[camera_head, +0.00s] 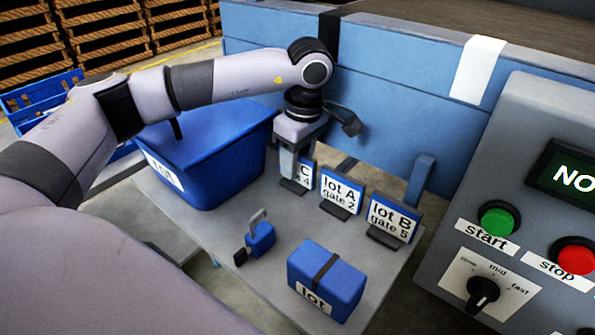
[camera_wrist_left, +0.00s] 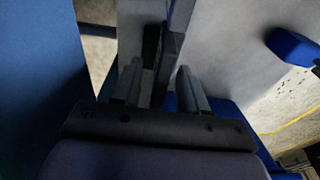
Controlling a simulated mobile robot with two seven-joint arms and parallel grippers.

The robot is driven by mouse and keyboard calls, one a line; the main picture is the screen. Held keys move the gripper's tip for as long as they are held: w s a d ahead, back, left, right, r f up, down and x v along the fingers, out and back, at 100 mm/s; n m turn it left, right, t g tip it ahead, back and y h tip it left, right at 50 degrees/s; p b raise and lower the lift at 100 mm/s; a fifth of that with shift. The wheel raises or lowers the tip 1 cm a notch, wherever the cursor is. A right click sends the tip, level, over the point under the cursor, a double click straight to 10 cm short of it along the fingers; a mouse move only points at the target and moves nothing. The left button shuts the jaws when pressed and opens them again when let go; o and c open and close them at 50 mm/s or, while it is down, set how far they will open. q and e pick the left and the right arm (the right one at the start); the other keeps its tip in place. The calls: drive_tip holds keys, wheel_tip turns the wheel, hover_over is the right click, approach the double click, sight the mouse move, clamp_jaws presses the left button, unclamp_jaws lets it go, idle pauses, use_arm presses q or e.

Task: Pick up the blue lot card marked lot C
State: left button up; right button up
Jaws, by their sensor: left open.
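The blue lot C card (camera_head: 306,176) stands upright in a dark holder on the grey table, leftmost in a row of cards. Its white label is partly hidden by my left gripper (camera_head: 291,163), which points down right at it. In the left wrist view my left gripper (camera_wrist_left: 158,85) has its two fingers apart, with a thin upright edge, seemingly the card (camera_wrist_left: 179,22), between or just beyond them. I cannot tell whether the fingers touch it. My right gripper is not in view.
The lot A card (camera_head: 341,191) and lot B card (camera_head: 393,217) stand to the right. A blue bin (camera_head: 215,155) is close on the left. A blue padlock-like object (camera_head: 261,238) and a strapped blue box (camera_head: 327,280) lie in front. A control panel (camera_head: 530,200) stands right.

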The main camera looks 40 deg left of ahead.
use_arm(q)
drive_tip(key=shift+c, duration=0.3)
clamp_jaws()
drive_tip(key=shift+r, duration=0.1)
